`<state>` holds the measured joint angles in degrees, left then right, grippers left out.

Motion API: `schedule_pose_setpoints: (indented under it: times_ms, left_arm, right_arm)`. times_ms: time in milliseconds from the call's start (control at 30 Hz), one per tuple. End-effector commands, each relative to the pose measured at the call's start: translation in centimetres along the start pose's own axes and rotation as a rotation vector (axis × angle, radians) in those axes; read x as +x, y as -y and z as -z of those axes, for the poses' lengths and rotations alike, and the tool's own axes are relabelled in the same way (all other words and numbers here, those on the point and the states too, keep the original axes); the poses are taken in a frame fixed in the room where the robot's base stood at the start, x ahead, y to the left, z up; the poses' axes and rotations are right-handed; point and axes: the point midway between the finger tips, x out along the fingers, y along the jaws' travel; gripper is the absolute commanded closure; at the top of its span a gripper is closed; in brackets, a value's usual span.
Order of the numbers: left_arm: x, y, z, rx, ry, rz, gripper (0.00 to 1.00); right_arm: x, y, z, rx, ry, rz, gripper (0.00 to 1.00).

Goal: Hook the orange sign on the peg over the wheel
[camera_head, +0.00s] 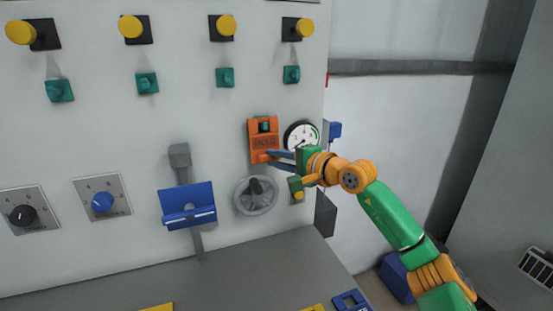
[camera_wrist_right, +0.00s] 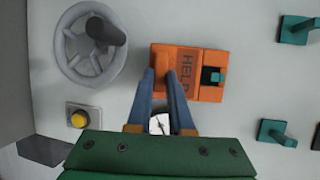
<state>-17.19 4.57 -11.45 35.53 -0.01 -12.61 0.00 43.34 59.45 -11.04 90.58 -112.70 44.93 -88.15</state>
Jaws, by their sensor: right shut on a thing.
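A teal peg (camera_head: 264,126) shows in the opening of the sign's upper part. In the wrist view the sign (camera_wrist_right: 162,60) lies sideways in the picture, with the peg (camera_wrist_right: 215,76) in its opening and the wheel (camera_wrist_right: 72,62) to the left. My right gripper (camera_head: 270,157) is shut on the sign's lower part; its blue fingers (camera_wrist_right: 163,72) hide some of it. How deep the peg sits cannot be told. My left gripper is out of view.
A round gauge (camera_head: 301,136) is just right of the sign, near my fingers. A yellow button (camera_head: 298,195) is below my gripper. A blue lever plate (camera_head: 188,206) is left of the wheel. Several other teal pegs, including one above (camera_head: 291,74), line the panel.

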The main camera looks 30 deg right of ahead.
Motion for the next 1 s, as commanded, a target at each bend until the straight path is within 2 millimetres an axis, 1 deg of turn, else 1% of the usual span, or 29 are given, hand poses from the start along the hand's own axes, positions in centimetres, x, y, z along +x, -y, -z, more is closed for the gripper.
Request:
schedule_pose_setpoints:
  times_ms: [100,133,233,267,500,567,667,733,833,900,1000]
  left_arm:
    - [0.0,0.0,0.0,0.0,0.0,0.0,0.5]
    - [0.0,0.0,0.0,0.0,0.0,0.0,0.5]
    - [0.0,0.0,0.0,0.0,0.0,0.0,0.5]
    - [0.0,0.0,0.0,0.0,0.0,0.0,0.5]
    - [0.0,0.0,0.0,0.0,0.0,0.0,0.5]
    - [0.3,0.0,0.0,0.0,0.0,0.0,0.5]
    - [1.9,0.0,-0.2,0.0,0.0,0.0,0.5]
    - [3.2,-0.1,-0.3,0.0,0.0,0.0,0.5]
    - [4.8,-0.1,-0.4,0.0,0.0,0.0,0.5]
    - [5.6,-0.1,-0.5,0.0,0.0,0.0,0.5]
    - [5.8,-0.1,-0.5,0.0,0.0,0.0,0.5]
  right_arm:
    - [0.0,0.0,0.0,0.0,0.0,0.0,1.0]
    - [0.0,0.0,0.0,0.0,0.0,0.0,0.76]
    - [0.0,0.0,0.0,0.0,0.0,0.0,0.49]
    - [0.0,0.0,0.0,0.0,0.0,0.0,0.46]
    - [0.0,0.0,0.0,0.0,0.0,-0.001,0.46]
    - [-0.2,-0.2,0.1,-0.001,-0.001,0.0,0.46]
    - [-1.7,-0.7,0.2,-0.005,-0.004,0.0,0.46]
    - [-3.2,-1.0,0.3,-0.007,-0.006,-0.001,0.46]
    - [-5.2,-1.0,0.2,-0.006,-0.005,-0.001,0.46]
    - [-6.2,-0.8,0.2,-0.002,-0.004,-0.001,0.46]
    - [-7.0,-0.3,0.0,-0.002,-0.001,0.0,0.46]
